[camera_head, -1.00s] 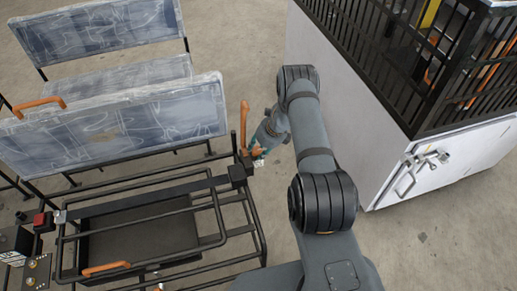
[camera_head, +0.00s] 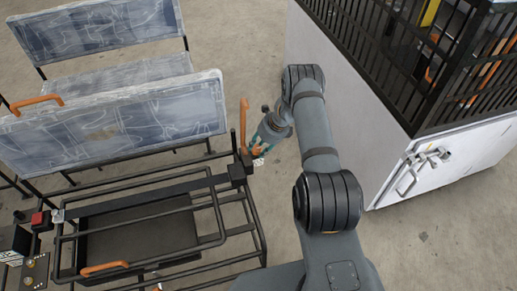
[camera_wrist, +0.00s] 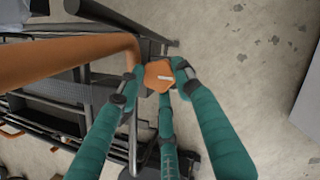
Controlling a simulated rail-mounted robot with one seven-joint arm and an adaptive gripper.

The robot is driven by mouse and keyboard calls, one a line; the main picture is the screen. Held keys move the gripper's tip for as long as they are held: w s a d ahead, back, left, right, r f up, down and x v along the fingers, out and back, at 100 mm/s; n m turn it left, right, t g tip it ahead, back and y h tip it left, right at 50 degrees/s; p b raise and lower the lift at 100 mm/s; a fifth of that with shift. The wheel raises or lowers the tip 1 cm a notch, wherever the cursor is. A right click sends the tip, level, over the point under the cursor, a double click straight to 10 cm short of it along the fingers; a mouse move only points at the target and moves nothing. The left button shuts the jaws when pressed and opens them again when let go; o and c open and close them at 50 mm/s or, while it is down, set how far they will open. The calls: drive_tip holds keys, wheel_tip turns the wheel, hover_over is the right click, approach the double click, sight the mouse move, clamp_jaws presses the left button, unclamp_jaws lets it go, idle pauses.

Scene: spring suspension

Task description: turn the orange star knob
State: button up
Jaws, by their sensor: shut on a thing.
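My gripper (camera_wrist: 157,80) has teal fingers with grey tips. Its fingers close around the knob from both sides, and a third finger comes up from below. In the head view my gripper (camera_head: 257,151) is at the right corner of the frame, just below the orange lever; the knob is mostly hidden there by the fingers.
An orange lever (camera_head: 243,124) rises close beside my gripper. Bench seats with scuffed blue-grey backs (camera_head: 120,118) stand to the left. A black tubular frame (camera_head: 215,212) lies below them. A white cabinet with a black cage (camera_head: 345,110) stands to the right, with bare floor between.

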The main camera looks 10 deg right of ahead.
drive_tip(key=n+b, duration=0.3)
drive_tip(key=shift+w+d+f+g+y, duration=0.1)
drive_tip(key=shift+w+f+g+y, duration=0.1)
drive_tip(key=shift+w+g+y, duration=0.15)
drive_tip(key=n+g+b, duration=0.1)
drive_tip(key=n+b, duration=0.1)
drive_tip(key=b, duration=0.1)
drive_tip(key=shift+w+n+b, duration=0.1)
drive_tip(key=shift+n+b, duration=0.2)
drive_tip(key=shift+b, duration=0.1)
drive_tip(key=n+g+b, duration=0.1)
drive_tip(key=n+b, duration=0.1)
drive_tip(key=b, duration=0.1)
drive_tip(key=shift+r, duration=0.1)
drive_tip(key=shift+r+n+y+b, duration=0.15)
drive_tip(key=shift+n+y+b, duration=0.1)
drive_tip(key=shift+n+b, duration=0.4)
drive_tip(key=shift+r, duration=0.1)
drive_tip(key=o, duration=0.8)
drive_tip(key=shift+w, duration=0.1)
drive_tip(key=o, duration=0.3)
drive_tip(key=shift+g, duration=0.25)
drive_tip(key=shift+o, duration=0.2)
